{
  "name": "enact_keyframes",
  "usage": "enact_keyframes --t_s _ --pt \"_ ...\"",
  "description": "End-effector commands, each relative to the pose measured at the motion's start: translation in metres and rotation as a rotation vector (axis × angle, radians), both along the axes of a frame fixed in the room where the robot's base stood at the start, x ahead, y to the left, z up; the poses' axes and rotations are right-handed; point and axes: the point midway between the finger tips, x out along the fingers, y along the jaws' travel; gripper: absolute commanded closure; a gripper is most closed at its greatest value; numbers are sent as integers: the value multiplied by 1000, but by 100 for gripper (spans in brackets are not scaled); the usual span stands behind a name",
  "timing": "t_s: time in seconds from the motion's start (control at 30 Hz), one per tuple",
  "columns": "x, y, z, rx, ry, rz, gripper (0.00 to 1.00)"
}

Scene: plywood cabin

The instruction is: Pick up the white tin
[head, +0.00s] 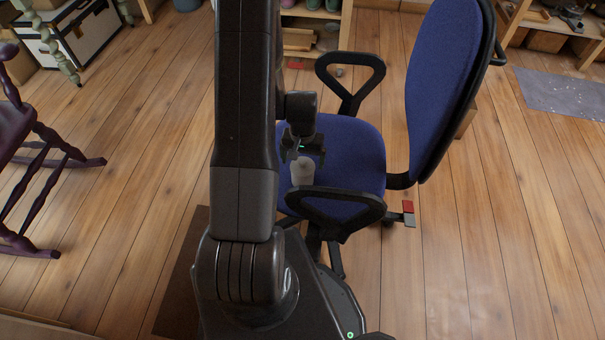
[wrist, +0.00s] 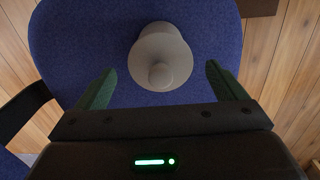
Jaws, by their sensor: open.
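The white tin (head: 302,172) stands on the blue seat of an office chair (head: 350,150), near the front armrest. It looks greyish white and has a narrower knob or neck on top. In the wrist view the tin (wrist: 161,52) is seen from above, ahead of the fingertips and roughly centred between them. My gripper (head: 305,150) is open and empty, just above and behind the tin in the head view. Its two green-looking fingers also show in the wrist view (wrist: 160,82), spread wider than the tin and not visibly touching it. My arm hides the left part of the seat.
The chair's looped black armrests (head: 337,208) and its tall blue backrest (head: 440,90) stand close around the seat. A purple rocking chair (head: 30,150) is at the left. A grey mat (head: 562,93) lies at the right. The plank floor between them is mostly clear.

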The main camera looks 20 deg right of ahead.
Motion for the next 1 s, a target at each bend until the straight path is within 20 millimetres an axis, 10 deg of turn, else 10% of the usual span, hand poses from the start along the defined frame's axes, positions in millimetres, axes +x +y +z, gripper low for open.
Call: enact_keyframes --t_s 0.8,1.0 --pt "1 0 -55 0 0 0 9" --pt "1 0 -54 0 0 0 46"
